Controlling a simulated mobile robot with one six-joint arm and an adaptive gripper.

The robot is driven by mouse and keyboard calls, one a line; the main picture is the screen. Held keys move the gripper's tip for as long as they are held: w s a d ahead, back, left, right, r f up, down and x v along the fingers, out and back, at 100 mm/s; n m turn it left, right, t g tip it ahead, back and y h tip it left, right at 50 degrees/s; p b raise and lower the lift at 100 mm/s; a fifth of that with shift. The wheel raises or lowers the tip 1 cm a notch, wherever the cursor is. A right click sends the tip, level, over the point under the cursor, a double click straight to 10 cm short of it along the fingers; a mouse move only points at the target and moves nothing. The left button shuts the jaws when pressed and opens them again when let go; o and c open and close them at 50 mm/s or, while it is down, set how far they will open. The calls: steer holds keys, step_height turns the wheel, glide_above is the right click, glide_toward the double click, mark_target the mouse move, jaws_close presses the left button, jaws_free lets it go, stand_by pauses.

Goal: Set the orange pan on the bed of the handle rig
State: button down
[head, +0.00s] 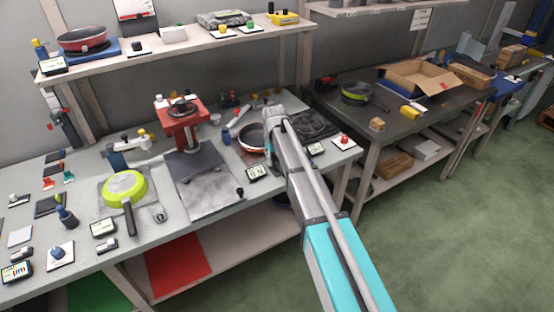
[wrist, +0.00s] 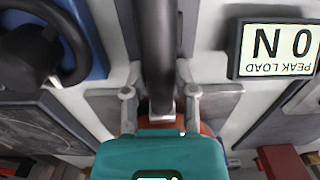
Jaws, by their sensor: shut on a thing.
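The orange pan (head: 250,138), dark inside with an orange-red rim, is at the back right of the near bench, beside my gripper (head: 271,130). My arm hides part of it. In the wrist view, a dark handle (wrist: 158,50) runs between the two fingers of my gripper (wrist: 160,97), which is shut on it. A little orange (wrist: 207,130) shows beside the teal gripper body. A display (wrist: 277,48) marked PEAK LOAD reads 0 N. A red stand (head: 182,125) with a dark plate (head: 195,165) stands left of the pan; whether it is the handle rig is unclear.
A lime pan (head: 124,187) lies on a pad at the bench's left, among several small displays and tools. A blue part with a dark ring (wrist: 75,70) is close by in the wrist view. A shelf (head: 180,50) overhangs the back. A dark bench (head: 400,120) stands right.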

steer(key=shift+c, duration=1.7)
jaws_free()
